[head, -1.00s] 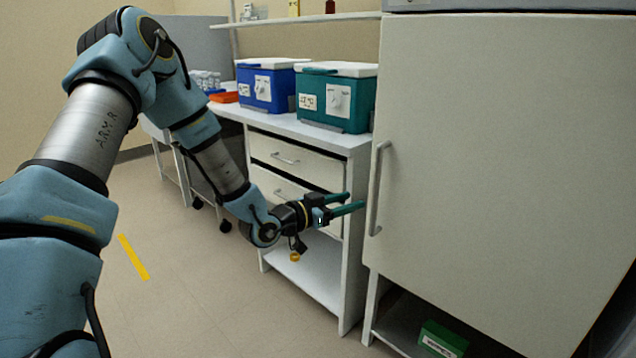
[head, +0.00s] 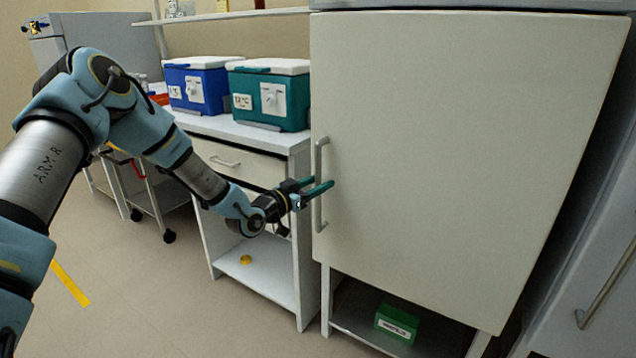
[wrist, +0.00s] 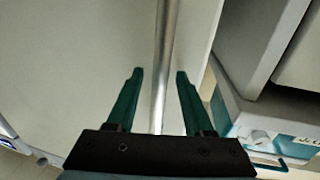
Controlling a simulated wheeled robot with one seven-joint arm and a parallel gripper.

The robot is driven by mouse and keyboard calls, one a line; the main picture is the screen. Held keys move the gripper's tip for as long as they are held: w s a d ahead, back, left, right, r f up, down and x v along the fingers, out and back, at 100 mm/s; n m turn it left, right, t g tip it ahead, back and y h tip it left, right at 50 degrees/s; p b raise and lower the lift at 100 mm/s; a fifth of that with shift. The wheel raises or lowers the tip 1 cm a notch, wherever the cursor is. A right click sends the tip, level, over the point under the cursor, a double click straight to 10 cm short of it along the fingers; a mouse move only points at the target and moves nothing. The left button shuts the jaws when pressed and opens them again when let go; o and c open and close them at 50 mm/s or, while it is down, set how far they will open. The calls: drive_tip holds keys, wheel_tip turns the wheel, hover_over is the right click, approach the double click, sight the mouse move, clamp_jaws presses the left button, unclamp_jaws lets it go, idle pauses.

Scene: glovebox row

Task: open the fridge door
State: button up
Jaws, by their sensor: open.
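The fridge door (head: 450,150) is a large off-white panel at the right of the head view, and it looks shut. Its upright metal bar handle (head: 318,210) runs along the door's left edge. My gripper (head: 320,183) is open at the handle's mid-height. In the wrist view the handle (wrist: 166,45) passes between the two green fingers of my gripper (wrist: 159,72), with a gap on each side. The fingers are not closed on it. The head view partly hides the handle behind a finger.
A white bench (head: 250,137) with a drawer and open shelf stands left of the fridge, carrying a blue cooler (head: 198,88) and a teal cooler (head: 270,95). A green box (head: 397,324) lies under the fridge. Floor at front left is clear.

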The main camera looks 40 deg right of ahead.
drive_tip(key=shift+c, duration=0.3)
clamp_jaws()
idle(1.1)
